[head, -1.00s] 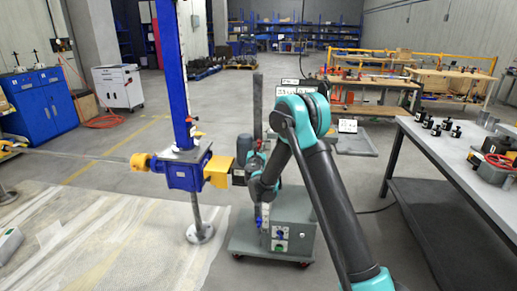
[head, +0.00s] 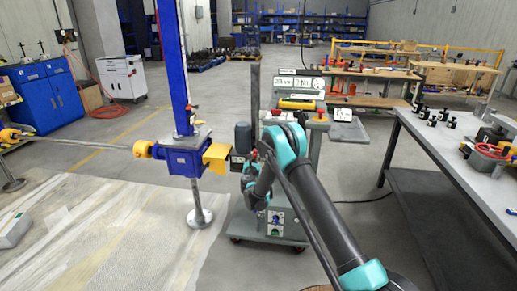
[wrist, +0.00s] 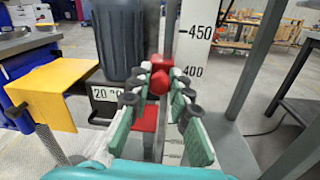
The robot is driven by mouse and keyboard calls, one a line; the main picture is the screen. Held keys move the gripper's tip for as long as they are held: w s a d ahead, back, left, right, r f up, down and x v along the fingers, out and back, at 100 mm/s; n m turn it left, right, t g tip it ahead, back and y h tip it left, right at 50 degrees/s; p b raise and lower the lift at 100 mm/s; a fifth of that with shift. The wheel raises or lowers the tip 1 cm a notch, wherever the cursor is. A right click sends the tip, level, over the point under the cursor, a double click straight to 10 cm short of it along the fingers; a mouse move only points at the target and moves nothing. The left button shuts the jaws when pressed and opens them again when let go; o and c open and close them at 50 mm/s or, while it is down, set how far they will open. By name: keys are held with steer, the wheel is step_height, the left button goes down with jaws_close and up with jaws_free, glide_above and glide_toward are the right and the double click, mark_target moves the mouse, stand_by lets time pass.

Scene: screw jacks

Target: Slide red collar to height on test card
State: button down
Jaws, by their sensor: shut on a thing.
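The red collar (wrist: 160,80) sits on a grey upright post in the wrist view. My gripper (wrist: 161,72) is shut on it, with green-and-white fingers on both sides. A white scale strip (wrist: 201,30) stands just behind and to the right, with marks 450 and 400 readable. The collar appears near the level of the 400 mark, but the slanted view hides the exact reading. A small white card (wrist: 107,94) with black figures, partly covered by a finger, is left of the collar. In the head view my arm hides most of the gripper and collar.
A blue screw jack (head: 184,158) with a yellow guard (head: 217,158) stands left of the grey wheeled cart (head: 285,228). A display panel (head: 300,84) is behind my arm. A steel table (head: 450,150) stands at right; open floor lies between it and the cart.

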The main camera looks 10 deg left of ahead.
step_height(320, 180, down, 8)
steer(key=shift+f, duration=0.25)
steer(key=c, duration=1.4)
jaws_free()
steer(key=shift+w, duration=0.1)
steer(key=s, duration=0.7)
steer(key=shift+s+d, duration=0.15)
steer(key=shift+s, duration=0.1)
